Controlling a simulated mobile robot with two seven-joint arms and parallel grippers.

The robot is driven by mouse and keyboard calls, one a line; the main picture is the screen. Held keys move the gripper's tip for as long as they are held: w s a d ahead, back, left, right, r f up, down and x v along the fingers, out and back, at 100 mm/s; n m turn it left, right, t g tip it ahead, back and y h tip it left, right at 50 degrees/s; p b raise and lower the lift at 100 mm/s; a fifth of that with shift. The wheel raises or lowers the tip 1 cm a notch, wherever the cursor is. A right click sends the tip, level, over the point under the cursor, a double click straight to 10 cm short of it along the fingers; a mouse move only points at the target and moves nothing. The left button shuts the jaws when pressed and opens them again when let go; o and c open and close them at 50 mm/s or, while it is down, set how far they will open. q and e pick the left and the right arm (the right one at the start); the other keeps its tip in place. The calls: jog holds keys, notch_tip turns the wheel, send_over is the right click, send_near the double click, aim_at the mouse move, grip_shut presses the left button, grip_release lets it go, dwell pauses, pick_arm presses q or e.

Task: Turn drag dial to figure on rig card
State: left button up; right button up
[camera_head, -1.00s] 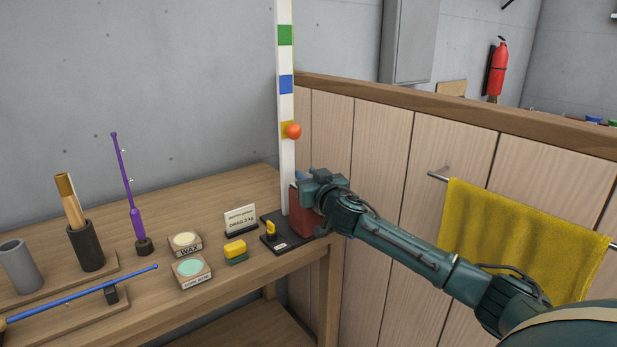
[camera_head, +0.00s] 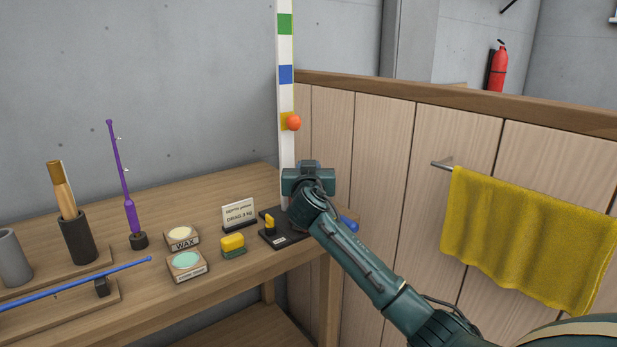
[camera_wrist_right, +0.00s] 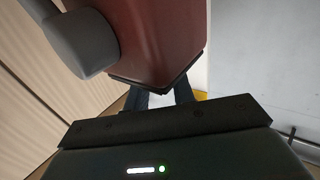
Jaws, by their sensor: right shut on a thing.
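The rig's red housing (camera_wrist_right: 165,40) fills the top of the right wrist view, with a grey cylindrical part (camera_wrist_right: 82,42) on its side. In the head view my right arm hides most of the housing. My right gripper (camera_head: 305,190) is at the housing, near the foot of the white post. Its dark fingers (camera_wrist_right: 162,98) pass behind the housing's lower edge. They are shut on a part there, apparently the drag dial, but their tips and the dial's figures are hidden. The rig card (camera_head: 239,215) reads "DRAG 3 kg", under a line that looks like "DEPTH yellow". My left gripper is out of view.
The black rig base (camera_head: 285,238) carries a yellow lever (camera_head: 269,224). The white post (camera_head: 286,100) has coloured bands and an orange ball (camera_head: 294,123). A blue handle (camera_head: 348,223) sticks out right of my gripper.

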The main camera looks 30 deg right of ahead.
jog(key=shift+r, duration=0.1)
jog(key=o, duration=1)
jog(key=shift+c, duration=0.2)
jog(key=shift+s, duration=0.1)
jog(key=b+v, duration=0.1)
jog(key=v, duration=1.2)
